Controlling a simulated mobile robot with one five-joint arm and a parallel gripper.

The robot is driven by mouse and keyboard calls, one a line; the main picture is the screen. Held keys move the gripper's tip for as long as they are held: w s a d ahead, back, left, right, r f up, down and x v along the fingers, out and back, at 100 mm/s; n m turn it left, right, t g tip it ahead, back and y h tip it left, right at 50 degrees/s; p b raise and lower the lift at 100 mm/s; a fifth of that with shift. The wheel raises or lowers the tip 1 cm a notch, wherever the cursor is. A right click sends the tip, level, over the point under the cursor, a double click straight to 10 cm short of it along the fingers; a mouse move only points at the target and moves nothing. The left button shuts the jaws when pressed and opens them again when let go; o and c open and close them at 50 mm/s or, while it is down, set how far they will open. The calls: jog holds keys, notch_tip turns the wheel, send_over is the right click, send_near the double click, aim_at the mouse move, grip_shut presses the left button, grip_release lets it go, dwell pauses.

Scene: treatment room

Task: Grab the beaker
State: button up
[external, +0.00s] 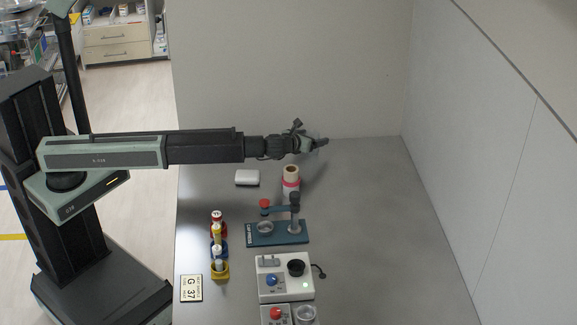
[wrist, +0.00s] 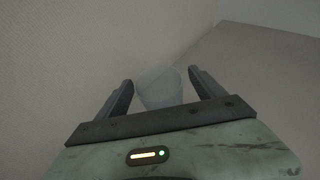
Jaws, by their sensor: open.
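A clear, pale beaker (wrist: 160,88) stands out faintly between the two fingers of my gripper (wrist: 160,80) in the wrist view. The fingers are spread, one on each side of it, and I cannot tell whether either touches it. In the external view my gripper (external: 317,143) is at the end of the outstretched arm, near the back edge of the table. A faint translucent shape shows by the fingers there, but its outline is unclear. The beaker's base is hidden behind the gripper body in the wrist view.
Walls close off the back and right. The table's right side is clear.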

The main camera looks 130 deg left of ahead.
jog(key=c, duration=1.4)
jog(key=shift+c, duration=0.2)
jog(key=shift+r, duration=0.15)
jog(key=shift+r+p, duration=0.2)
jog(key=shift+p, duration=0.15)
jog(key=r+p, duration=0.3)
jog(key=shift+s+d+r, duration=0.2)
jog(key=shift+s+d, duration=0.1)
jog(key=shift+d, duration=0.05)
jog(key=s+d+r+p, duration=0.1)
jog(key=s+d, duration=0.9)
jog(key=d, duration=0.1)
jog(key=shift+d, duration=0.35)
